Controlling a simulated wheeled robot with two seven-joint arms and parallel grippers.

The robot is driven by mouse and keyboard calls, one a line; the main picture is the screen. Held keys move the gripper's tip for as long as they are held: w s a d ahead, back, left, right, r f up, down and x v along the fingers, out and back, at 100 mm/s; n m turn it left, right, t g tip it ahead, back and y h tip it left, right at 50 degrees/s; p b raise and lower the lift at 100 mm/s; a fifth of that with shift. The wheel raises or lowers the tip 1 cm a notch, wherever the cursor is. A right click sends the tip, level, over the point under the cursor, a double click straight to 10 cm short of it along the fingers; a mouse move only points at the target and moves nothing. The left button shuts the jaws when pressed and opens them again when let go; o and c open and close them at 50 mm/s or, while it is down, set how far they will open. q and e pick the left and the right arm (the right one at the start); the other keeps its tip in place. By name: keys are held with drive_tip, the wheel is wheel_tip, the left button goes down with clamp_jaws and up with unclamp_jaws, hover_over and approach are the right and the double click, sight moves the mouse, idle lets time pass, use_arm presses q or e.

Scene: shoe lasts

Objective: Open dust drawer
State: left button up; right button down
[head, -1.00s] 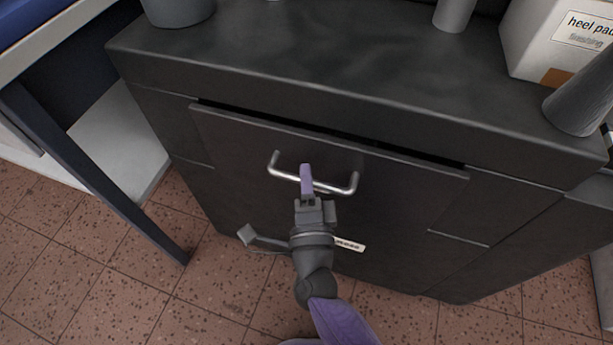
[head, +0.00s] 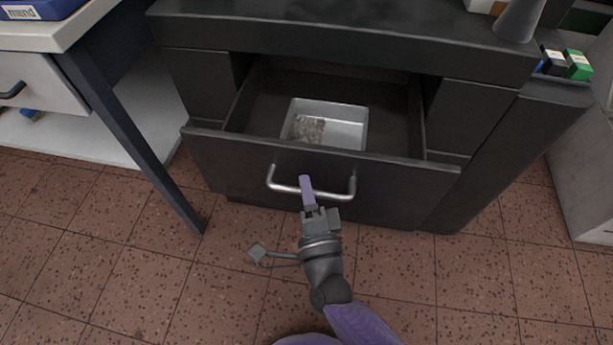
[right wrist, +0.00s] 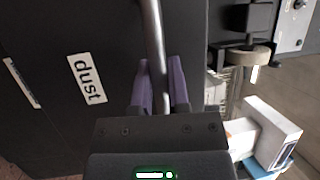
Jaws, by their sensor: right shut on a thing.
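The dust drawer (head: 225,165) is a dark drawer in a black cabinet and stands pulled well out. Its front carries a metal bar handle (head: 283,188), and a white "dust" label (right wrist: 86,79) shows in the right wrist view. Inside lies a metal tray (head: 345,112) with grey dust (head: 307,130) in its left part. My right gripper (head: 306,184) is shut on the handle near its middle. In the right wrist view its purple fingers (right wrist: 160,82) stand on both sides of the bar (right wrist: 153,40). My left gripper is not in view.
The cabinet top (head: 340,30) overhangs the drawer opening. A white-topped bench (head: 80,32) with a dark leg (head: 135,140) stands at left. Small boxes (head: 577,64) sit at right. The tiled floor (head: 450,290) before the drawer is clear.

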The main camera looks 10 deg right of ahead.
drive_tip(key=s+a+p, duration=0.1)
drive_tip(key=s+a, duration=0.1)
drive_tip(key=s, duration=0.5)
drive_tip(key=shift+s+a, duration=0.2)
drive_tip(key=shift+s, duration=0.1)
drive_tip(key=c, duration=0.6)
unclamp_jaws()
